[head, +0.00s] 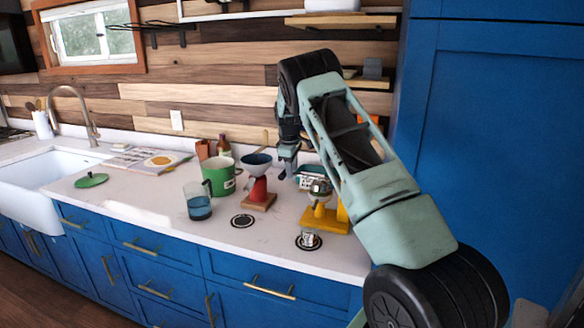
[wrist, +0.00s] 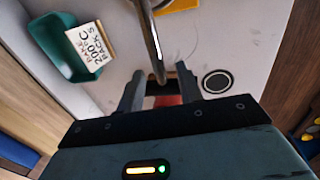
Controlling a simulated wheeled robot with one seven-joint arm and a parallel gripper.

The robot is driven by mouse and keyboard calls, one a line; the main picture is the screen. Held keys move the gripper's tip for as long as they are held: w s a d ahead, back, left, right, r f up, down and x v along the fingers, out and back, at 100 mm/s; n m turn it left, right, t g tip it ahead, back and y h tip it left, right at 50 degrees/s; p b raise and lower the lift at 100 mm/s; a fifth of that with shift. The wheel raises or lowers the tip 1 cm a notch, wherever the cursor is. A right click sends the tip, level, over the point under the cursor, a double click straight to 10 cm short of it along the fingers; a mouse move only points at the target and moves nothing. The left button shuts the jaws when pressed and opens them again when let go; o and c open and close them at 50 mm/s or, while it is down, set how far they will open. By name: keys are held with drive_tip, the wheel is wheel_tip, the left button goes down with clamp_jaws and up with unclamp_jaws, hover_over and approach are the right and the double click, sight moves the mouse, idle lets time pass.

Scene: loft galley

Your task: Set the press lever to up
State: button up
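The yellow press (head: 338,222) with a metal dome stands on the counter at right in the head view, partly hidden behind my arm. Part of a yellow surface shows at the top of the wrist view (wrist: 178,6). A shiny metal rod (wrist: 152,40), which looks like the press lever, comes down from the top of the wrist view. Its end appears between my fingers, with no clear contact. My gripper (wrist: 160,90) is open, its two dark fingers apart. In the head view my gripper (head: 287,170) points down, behind and left of the press.
A red stand with a dark blue funnel (head: 257,160) stands left of the press. A green mug (head: 220,177) and a glass jug (head: 197,205) are further left. A teal tray with a lettered card (wrist: 92,50) lies nearby. Blue cabinet doors (head: 490,130) rise at right.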

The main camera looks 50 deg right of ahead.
drive_tip(key=shift+d+f, duration=0.1)
drive_tip(key=shift+f, duration=0.35)
drive_tip(key=shift+c, duration=0.4)
clamp_jaws()
drive_tip(key=shift+r, duration=0.1)
